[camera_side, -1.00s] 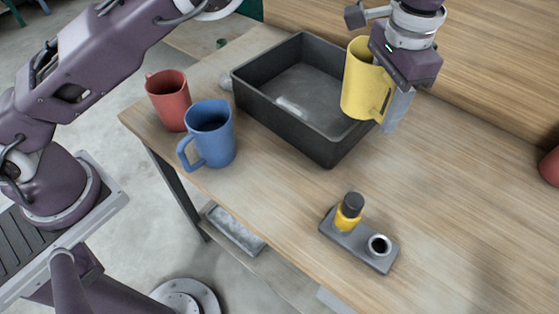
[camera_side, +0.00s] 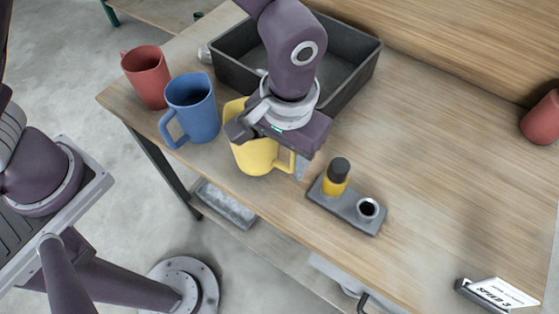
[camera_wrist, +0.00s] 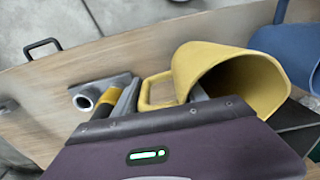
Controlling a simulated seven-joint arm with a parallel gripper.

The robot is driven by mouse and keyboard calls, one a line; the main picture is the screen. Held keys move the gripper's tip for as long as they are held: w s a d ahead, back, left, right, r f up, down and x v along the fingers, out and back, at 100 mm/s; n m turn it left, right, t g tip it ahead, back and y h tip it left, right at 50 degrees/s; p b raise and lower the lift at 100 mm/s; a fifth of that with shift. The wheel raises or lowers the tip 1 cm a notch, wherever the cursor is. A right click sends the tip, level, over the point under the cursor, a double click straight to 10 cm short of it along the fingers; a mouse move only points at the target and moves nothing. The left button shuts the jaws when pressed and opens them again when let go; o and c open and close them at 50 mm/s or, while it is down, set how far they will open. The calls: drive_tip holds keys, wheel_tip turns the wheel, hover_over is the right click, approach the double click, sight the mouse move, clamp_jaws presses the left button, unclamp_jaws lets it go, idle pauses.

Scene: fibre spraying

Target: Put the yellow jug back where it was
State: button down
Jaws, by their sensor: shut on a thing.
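The yellow jug (camera_side: 262,158) is near the table's front edge, right of the blue jug (camera_side: 192,105). My gripper (camera_side: 296,163) is above and beside it, shut on it at the handle side. My wrist and gripper hide much of the jug's top in the side view. In the wrist view the yellow jug (camera_wrist: 222,62) shows its open mouth, with its handle close to the fingers of my gripper (camera_wrist: 160,97). I cannot tell whether its base touches the table.
A red jug (camera_side: 147,78) stands left of the blue jug. A black tray (camera_side: 232,72) lies behind the yellow jug. A grey holder (camera_side: 345,212) with a yellow, black-capped bottle (camera_side: 336,176) is close on the right. The table's right side is mostly clear.

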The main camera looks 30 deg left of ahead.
drive_tip(key=shift+f, duration=1.25)
drive_tip(key=shift+f, duration=0.15)
drive_tip(key=c, duration=0.6)
unclamp_jaws()
drive_tip(key=shift+c, duration=0.2)
